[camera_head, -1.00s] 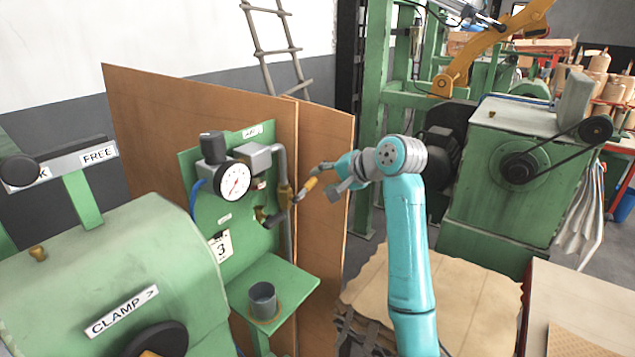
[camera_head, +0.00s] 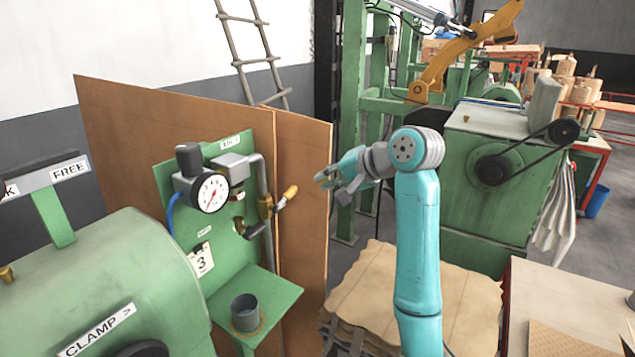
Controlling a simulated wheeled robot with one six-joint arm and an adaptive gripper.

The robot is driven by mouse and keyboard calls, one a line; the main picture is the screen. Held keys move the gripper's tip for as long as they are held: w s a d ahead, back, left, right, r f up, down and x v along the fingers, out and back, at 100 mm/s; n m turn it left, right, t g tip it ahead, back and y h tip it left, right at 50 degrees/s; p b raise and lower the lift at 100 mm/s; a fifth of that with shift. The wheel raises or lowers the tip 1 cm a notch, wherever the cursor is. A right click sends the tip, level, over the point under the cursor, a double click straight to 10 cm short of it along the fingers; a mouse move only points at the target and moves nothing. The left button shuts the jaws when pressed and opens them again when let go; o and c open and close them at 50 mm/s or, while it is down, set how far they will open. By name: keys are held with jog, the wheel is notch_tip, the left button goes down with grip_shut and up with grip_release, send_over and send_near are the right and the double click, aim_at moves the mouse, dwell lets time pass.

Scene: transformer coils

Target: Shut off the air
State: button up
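The air panel (camera_head: 226,229) is a green board with a round white pressure gauge (camera_head: 209,193). A grey pipe (camera_head: 262,178) runs down its right side to a brass valve (camera_head: 265,206). The valve's lever, with a yellow-orange handle (camera_head: 289,194), sticks out to the right and tilts upward. My gripper (camera_head: 322,180) is to the right of the handle, apart from it. Its fingers look spread with nothing between them. The gauge's reading is too small to tell.
A green shelf below the panel holds a grey cup (camera_head: 246,312). A green machine marked CLAMP (camera_head: 110,270) stands at left. Brown boards (camera_head: 302,215) stand behind the panel. A green motor-driven machine (camera_head: 480,185) and stacked tan sheets (camera_head: 375,290) are at right.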

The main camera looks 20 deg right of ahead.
jog(key=n, duration=0.1)
jog(key=r+n, duration=0.1)
jog(key=n, duration=0.3)
jog(key=shift+s+a+r, duration=0.1)
jog(key=shift+a+r, duration=0.15)
jog(key=shift+r, duration=0.05)
grip_shut()
jog(key=r+n, duration=0.1)
jog(key=n, duration=1.2)
send_over(285, 199)
jog(key=s+d, duration=0.2)
notch_tip(285, 199, down, 3)
jog(key=f, duration=0.1)
jog(key=w+f, duration=0.1)
jog(key=f, duration=0.2)
jog(key=shift+w+d, duration=0.3)
jog(key=shift+f+m, duration=0.1)
jog(key=shift+m, duration=0.2)
